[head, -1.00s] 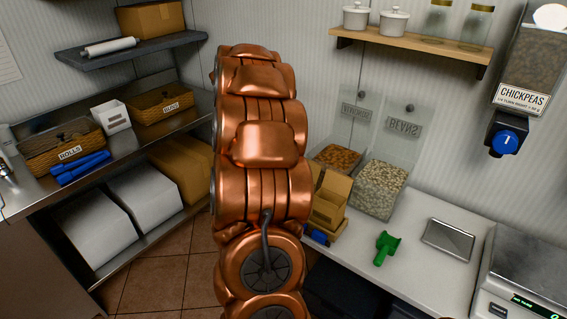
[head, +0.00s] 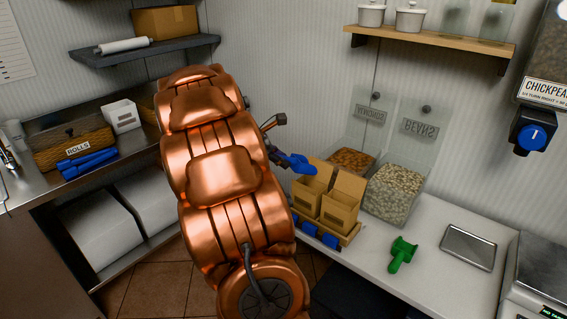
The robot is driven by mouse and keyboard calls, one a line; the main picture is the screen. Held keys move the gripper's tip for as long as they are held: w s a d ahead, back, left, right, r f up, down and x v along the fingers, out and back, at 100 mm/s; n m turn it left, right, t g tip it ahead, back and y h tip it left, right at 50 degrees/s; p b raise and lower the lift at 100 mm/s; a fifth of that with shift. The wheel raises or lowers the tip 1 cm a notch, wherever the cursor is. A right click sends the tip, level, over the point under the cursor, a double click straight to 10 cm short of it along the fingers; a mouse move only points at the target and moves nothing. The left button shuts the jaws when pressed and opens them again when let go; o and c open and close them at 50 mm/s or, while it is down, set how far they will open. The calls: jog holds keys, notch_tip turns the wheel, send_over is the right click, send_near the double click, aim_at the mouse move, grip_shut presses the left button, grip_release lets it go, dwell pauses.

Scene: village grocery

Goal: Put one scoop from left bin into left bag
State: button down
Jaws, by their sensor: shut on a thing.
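The left bin (head: 366,154) holds reddish-brown contents, and its clear lid stands open. The left bag (head: 309,188) is an open brown paper bag in front of the bins, beside a second brown bag (head: 339,205). My gripper (head: 274,150) is partly hidden behind my copper arm. It is shut on a blue scoop (head: 297,164), whose bowl is above and slightly left of the left bag. I cannot tell whether the scoop holds anything.
The right bin (head: 394,192) holds pale beans. The bags stand in a tray (head: 345,238) with blue parts in front. A green scoop (head: 402,252) and a metal tray (head: 468,246) lie on the white counter. A shelf (head: 430,38) is above.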

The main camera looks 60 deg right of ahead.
jog(key=a+f+g+h+b, duration=0.1)
jog(key=b, duration=0.1)
jog(key=w+f+g+h+b, duration=0.1)
jog(key=h+b, duration=0.1)
jog(key=b, duration=0.1)
jog(key=shift+w+a+f, duration=0.15)
jog(key=shift+a, duration=0.25)
